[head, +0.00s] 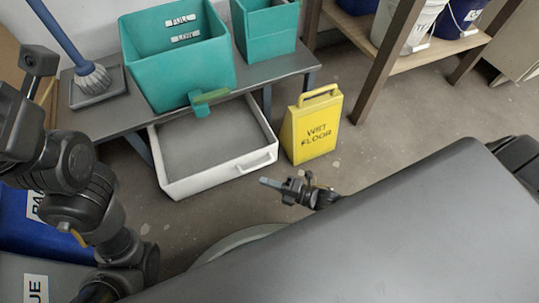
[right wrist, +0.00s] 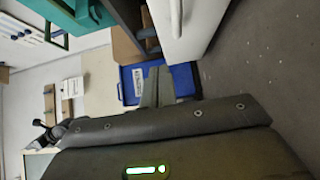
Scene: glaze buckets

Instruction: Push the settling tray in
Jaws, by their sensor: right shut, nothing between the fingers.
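The settling tray (head: 215,181) is a white, shallow, open tray with a grey inside. In the right wrist view the shut fingers (right wrist: 158,87) show below the white tray wall (right wrist: 180,30). My left arm shows at the left of the head view, but its fingers do not.
The bench (head: 130,113) carries a teal tank (head: 180,65), a smaller teal bin (head: 265,30) and a brush on a tray. A yellow wet floor sign (head: 314,128) stands right of the tray. A wooden rack (head: 390,45) with buckets is behind.

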